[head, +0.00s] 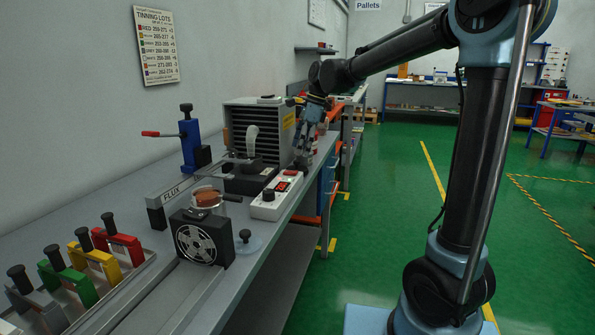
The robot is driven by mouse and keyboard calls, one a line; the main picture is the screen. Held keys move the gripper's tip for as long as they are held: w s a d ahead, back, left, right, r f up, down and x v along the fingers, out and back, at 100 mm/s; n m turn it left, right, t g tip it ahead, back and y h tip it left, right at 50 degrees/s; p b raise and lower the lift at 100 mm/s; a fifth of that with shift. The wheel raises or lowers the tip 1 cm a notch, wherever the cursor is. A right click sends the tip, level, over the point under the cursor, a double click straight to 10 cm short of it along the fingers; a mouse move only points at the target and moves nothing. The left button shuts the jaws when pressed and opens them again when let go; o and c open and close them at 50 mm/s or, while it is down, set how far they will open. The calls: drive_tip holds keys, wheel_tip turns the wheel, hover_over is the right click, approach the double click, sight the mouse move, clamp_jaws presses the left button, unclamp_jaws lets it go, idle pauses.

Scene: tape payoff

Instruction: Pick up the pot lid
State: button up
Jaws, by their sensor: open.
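A small round grey lid (253,245) with a dark knob on top lies on the bench near its front edge, just right of the black fan unit; I take it for the pot lid. A clear round container (209,201) with brown contents stands behind the fan. My gripper (304,151) is open and points down above the far part of the bench, beyond the white control box, well apart from the lid. Its fingers look small and dark at this distance, and I see nothing held between them.
The black fan unit (199,240) stands close to the lid's left. The white control box (277,197) with a red switch is behind it, with a dark block (250,179) beyond. Coloured clamps (118,246) sit at left.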

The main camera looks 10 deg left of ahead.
sight(297, 161)
drive_tip(key=shift+x, duration=2.9)
drive_tip(key=shift+s+d, duration=0.15)
drive_tip(key=c, duration=0.8)
